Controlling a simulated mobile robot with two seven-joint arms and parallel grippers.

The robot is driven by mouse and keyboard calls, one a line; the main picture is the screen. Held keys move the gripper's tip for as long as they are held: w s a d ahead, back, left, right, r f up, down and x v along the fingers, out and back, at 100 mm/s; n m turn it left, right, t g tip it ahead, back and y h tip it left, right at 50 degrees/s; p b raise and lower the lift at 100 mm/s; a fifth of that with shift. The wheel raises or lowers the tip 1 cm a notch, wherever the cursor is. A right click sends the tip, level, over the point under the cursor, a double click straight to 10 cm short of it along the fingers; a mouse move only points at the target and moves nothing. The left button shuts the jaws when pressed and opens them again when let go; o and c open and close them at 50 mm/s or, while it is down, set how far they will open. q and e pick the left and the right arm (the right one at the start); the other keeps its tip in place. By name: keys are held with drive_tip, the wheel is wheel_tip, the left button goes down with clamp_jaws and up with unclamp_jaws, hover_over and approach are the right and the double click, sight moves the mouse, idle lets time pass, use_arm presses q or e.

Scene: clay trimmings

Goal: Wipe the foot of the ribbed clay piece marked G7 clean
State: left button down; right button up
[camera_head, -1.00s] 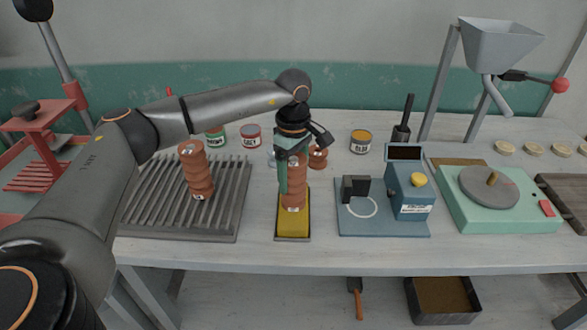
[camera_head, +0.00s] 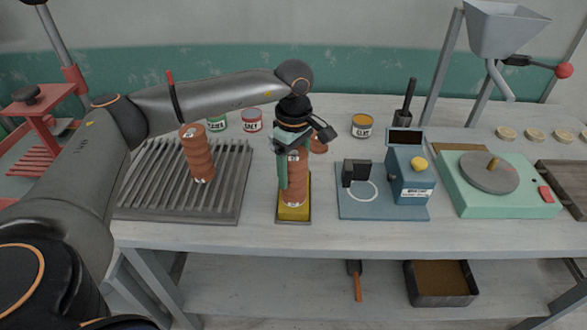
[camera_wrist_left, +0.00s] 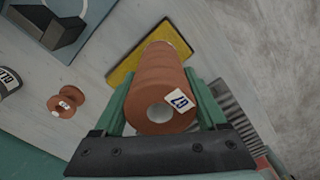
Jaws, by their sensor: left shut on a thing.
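My left gripper (camera_head: 292,155) is shut on an upright ribbed clay piece (camera_head: 297,185). In the left wrist view the gripper (camera_wrist_left: 163,105) has its green fingers on both sides of the piece (camera_wrist_left: 160,75), whose top end carries a white tag with dark characters. The piece stands over the front part of a yellow sponge (camera_head: 293,212) in a shallow tray; the sponge also shows in the wrist view (camera_wrist_left: 124,72). The foot seems to meet the sponge, but its underside is hidden. My right gripper is not in view.
A second ribbed piece (camera_head: 197,152) stands on the slatted rack (camera_head: 228,185) at left. A small clay spool (camera_head: 318,144) is behind my gripper. A blue device (camera_head: 408,175) stands close at right. Cans and a green turntable unit (camera_head: 512,200) are further off.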

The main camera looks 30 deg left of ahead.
use_arm(q)
drive_tip(key=shift+w+a, duration=0.65)
drive_tip(key=shift+w, duration=0.45)
drive_tip(key=shift+w+a, duration=0.65)
drive_tip(key=shift+w, duration=0.4)
drive_tip(key=shift+w+a, duration=0.65)
drive_tip(key=shift+w, duration=0.45)
drive_tip(key=shift+r, duration=0.2)
wheel_tip(320, 180, up, 7)
drive_tip(key=p, duration=0.3)
drive_tip(key=shift+f, duration=0.15)
drive_tip(key=shift+s+d, duration=0.1)
drive_tip(key=shift+d, duration=0.05)
